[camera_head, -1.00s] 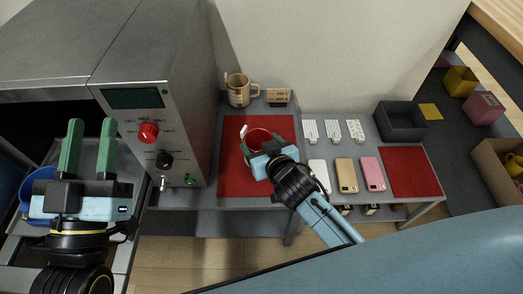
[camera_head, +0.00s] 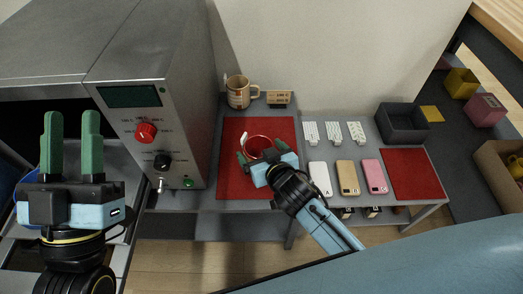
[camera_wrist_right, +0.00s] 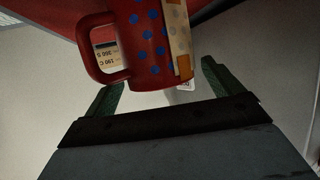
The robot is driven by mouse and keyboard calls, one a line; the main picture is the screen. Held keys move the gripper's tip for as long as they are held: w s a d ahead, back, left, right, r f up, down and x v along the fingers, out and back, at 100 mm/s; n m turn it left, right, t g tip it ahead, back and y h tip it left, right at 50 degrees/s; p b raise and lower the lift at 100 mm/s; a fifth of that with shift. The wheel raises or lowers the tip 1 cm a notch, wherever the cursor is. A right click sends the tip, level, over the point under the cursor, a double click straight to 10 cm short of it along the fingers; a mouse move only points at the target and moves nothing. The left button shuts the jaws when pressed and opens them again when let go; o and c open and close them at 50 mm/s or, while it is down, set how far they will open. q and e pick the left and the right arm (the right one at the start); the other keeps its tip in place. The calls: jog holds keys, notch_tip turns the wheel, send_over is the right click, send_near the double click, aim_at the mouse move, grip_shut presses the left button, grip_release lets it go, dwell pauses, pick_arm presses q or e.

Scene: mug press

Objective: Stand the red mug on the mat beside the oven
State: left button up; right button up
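The red mug (camera_head: 257,146) is on the red mat (camera_head: 234,180) to the right of the oven (camera_head: 190,110). In the right wrist view the mug (camera_wrist_right: 150,45) shows blue dots, a pale panel and a handle on the left; that picture looks upside down and cuts off part of it. My right gripper (camera_head: 262,151) is open, its green fingers apart at the mug's near side. In the wrist view the fingers (camera_wrist_right: 160,88) are spread and do not press on the mug. My left gripper (camera_head: 72,145) is open and empty in front of the oven.
A tan patterned mug (camera_head: 239,92) and a small card (camera_head: 279,98) stand behind the mat. Phones (camera_head: 347,176), white strips (camera_head: 333,132), a dark bin (camera_head: 402,122) and a second red mat (camera_head: 411,173) lie to the right.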

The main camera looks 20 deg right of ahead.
jog(key=shift+r, duration=0.25)
jog(key=shift+s, duration=0.3)
jog(key=p+v, duration=0.5)
jog(key=v, duration=0.6)
pick_arm(q)
notch_tip(320, 180, down, 15)
jog(key=w+a+g+y, duration=0.1)
jog(key=g+y, duration=0.3)
jog(key=g, duration=0.7)
jog(key=shift+a, duration=0.65)
pick_arm(e)
notch_tip(320, 180, up, 12)
jog(key=s+d+n+y, duration=0.1)
jog(key=d, duration=0.1)
jog(key=shift+s, duration=0.35)
jog(key=shift+d+g, duration=0.15)
jog(key=shift+g, duration=0.15)
